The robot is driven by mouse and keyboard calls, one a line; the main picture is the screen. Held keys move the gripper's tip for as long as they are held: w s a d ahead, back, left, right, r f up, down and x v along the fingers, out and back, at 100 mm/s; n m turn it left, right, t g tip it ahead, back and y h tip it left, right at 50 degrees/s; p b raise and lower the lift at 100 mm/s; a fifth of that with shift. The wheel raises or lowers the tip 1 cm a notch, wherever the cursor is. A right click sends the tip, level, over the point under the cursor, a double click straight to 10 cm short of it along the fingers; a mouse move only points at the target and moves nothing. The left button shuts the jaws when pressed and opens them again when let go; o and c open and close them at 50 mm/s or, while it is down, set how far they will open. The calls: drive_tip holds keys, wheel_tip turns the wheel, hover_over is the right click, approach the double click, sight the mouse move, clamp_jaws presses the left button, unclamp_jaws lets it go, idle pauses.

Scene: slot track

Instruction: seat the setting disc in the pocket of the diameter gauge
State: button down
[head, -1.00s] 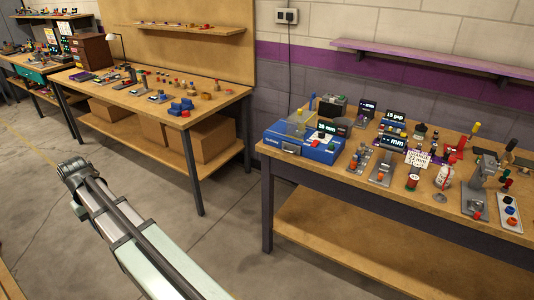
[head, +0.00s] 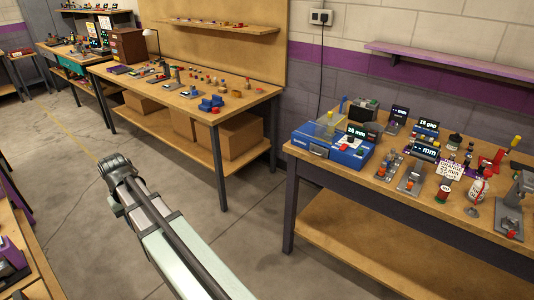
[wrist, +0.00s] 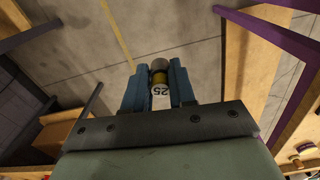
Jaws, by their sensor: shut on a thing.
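In the wrist view my gripper (wrist: 160,82) is shut on a small round piece (wrist: 159,78), with a grey top, a yellow-brown band and a white face marked 25; I take it to be the setting disc. It is held over bare floor, away from any bench. In the head view my arm reaches out over the aisle, and the fingers and disc cannot be made out. On the right bench stand a grey stand with a "-- mm" display (head: 425,150) and a blue unit with a "26 mm" display (head: 337,148). I cannot tell which is the diameter gauge, and no pocket is clear.
The right bench (head: 310,158) is crowded with gauges, small parts and a white sign. Another bench (head: 245,100) with small parts stands at the back, with cardboard boxes (head: 233,136) beneath. A bench edge shows at the far left. The floor (head: 75,130) between is clear.

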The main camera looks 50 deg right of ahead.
drive_tip(key=s+d+r+m, duration=0.1)
drive_tip(key=s+d+m, duration=0.35)
drive_tip(key=d, duration=1.05)
drive_tip(key=s+d+r+m, duration=0.1)
drive_tip(key=s+d, duration=0.7)
drive_tip(key=d, duration=0.6)
drive_tip(key=s+d+m, duration=0.3)
drive_tip(key=s+d, duration=0.3)
drive_tip(key=d, duration=0.9)
drive_tip(key=s+d+r+m, duration=0.2)
drive_tip(key=s+d+r, duration=0.1)
drive_tip(key=s+d, duration=1.05)
drive_tip(key=s+d+r+m, duration=0.2)
drive_tip(key=s+d+r, duration=0.1)
drive_tip(key=s+d, duration=1.05)
drive_tip(key=s+d+r+m, duration=0.1)
drive_tip(key=s+d+r, duration=0.1)
drive_tip(key=s+d, duration=1.15)
drive_tip(key=shift+s+a+f, duration=0.55)
drive_tip(key=shift+s+f, duration=0.05)
drive_tip(key=shift+f, duration=1)
drive_tip(key=shift+s+a+f, duration=0.55)
drive_tip(key=shift+f, duration=1)
drive_tip(key=shift+s+a+f, duration=0.55)
drive_tip(key=shift+s+f, duration=0.05)
drive_tip(key=shift+f, duration=1)
drive_tip(key=shift+f, duration=0.1)
drive_tip(key=c, duration=0.9)
unclamp_jaws()
drive_tip(key=shift+c, duration=0.2)
